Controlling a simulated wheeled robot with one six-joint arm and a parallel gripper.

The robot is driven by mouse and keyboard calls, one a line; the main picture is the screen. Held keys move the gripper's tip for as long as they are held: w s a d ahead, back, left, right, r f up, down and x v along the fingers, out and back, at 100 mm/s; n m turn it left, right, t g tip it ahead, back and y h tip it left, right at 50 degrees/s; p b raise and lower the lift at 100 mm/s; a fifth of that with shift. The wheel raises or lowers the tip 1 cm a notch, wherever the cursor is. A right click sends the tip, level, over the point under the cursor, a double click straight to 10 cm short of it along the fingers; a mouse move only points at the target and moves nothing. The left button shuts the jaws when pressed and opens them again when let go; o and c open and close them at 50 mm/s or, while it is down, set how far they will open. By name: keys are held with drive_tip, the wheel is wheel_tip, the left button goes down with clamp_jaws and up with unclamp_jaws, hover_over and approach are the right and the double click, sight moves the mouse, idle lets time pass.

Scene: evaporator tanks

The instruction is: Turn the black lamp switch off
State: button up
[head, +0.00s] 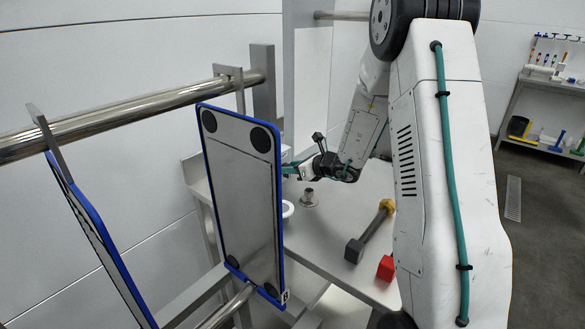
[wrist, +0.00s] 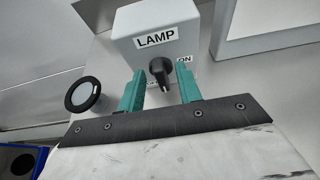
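The lamp switch is a black rotary knob (wrist: 160,72) on a light grey box (wrist: 160,22) labelled LAMP. An ON label (wrist: 185,59) sits at the knob's upper right. Another label below the knob is mostly covered. My gripper (wrist: 159,76) is open, its two green fingers on either side of the knob with gaps visible. I cannot tell how deep the fingertips reach around it. In the head view my gripper (head: 291,169) is partly hidden behind a blue-edged panel, which also hides most of the switch box.
The blue-edged panel (head: 240,190) hangs from a steel rail (head: 150,113) left of my arm. On the bench (head: 335,250) are a dumbbell-like tool (head: 369,234), a red block (head: 386,268) and a metal fitting (head: 309,198). A black-rimmed ring (wrist: 83,95) lies left of the fingers.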

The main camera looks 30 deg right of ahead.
drive_tip(key=v, duration=0.7)
drive_tip(key=shift+s, duration=0.2)
drive_tip(key=shift+d+r, duration=0.1)
